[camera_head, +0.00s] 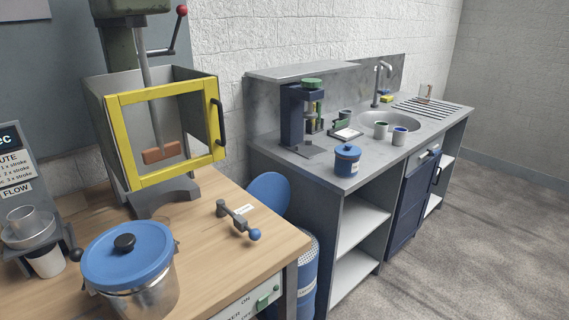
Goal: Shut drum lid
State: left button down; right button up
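A blue drum (307,276) stands on the floor between the wooden bench and the grey counter, with a pale label on its side. The bench corner hides much of it. A round blue lid (269,192) stands raised at the drum's left, above the bench's back edge. It is tilted up and does not cover the drum's top. The hinge between lid and drum is hidden behind the bench. Neither of my grippers is in view.
On the wooden bench (225,262) are a blue-lidded clear pot (130,255), a press with a yellow-framed guard (160,90) and a small blue-knobbed lever (238,220). The counter (320,166) beside the drum holds a blue canister (347,160). Floor at right is clear.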

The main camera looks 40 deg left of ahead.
aim_at(272, 190)
jog(key=i+l+u, duration=0.1)
jog(key=i+u, duration=0.35)
jog(key=i+l+u, duration=0.35)
jog(key=i+u, duration=0.15)
jog(key=i+l+u, duration=0.45)
jog(key=i+l, duration=0.05)
